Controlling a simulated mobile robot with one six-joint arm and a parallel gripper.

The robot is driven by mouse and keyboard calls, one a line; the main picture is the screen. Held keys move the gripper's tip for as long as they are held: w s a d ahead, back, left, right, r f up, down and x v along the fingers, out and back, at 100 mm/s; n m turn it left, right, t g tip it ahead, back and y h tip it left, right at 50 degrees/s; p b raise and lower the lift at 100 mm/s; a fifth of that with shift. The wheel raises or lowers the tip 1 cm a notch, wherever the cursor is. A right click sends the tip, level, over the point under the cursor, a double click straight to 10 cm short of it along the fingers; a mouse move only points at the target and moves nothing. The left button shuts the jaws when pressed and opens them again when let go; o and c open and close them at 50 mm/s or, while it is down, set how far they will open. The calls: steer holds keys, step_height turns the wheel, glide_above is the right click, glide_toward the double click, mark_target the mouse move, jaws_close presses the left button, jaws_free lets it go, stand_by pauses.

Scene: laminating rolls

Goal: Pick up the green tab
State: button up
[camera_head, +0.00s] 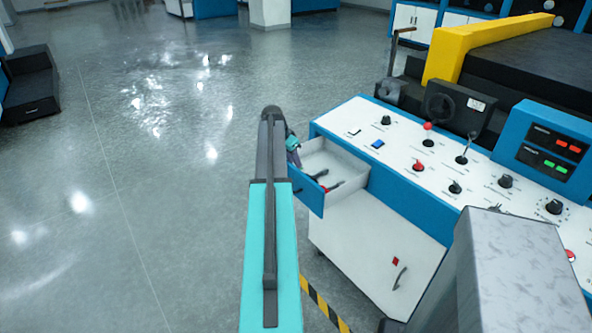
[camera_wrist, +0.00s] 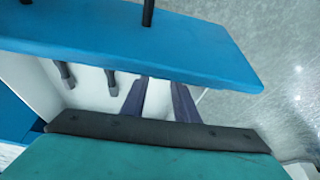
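I cannot make out a green tab in either view. My gripper (camera_wrist: 162,92) shows in the wrist view with its two dark fingers apart and nothing visible between them. It reaches over an open drawer (camera_head: 317,199) with a blue front and pale inside. In the head view my arm hides most of my gripper, at the drawer's left side. Two dark handle-like pieces (camera_wrist: 66,76) (camera_wrist: 111,83) lie in the drawer, left of my fingers in the wrist view. In the head view a small red and dark item (camera_head: 333,186) lies inside it.
The drawer juts from a white and blue console (camera_head: 365,245) with knobs, levers and a blue display box (camera_head: 548,150). The drawer front (camera_wrist: 200,45) crosses the top of the wrist view, with dark handle posts. Open floor (camera_head: 150,200) lies to the left.

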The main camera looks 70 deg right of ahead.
steer(key=shift+x, duration=1.25)
jaws_close()
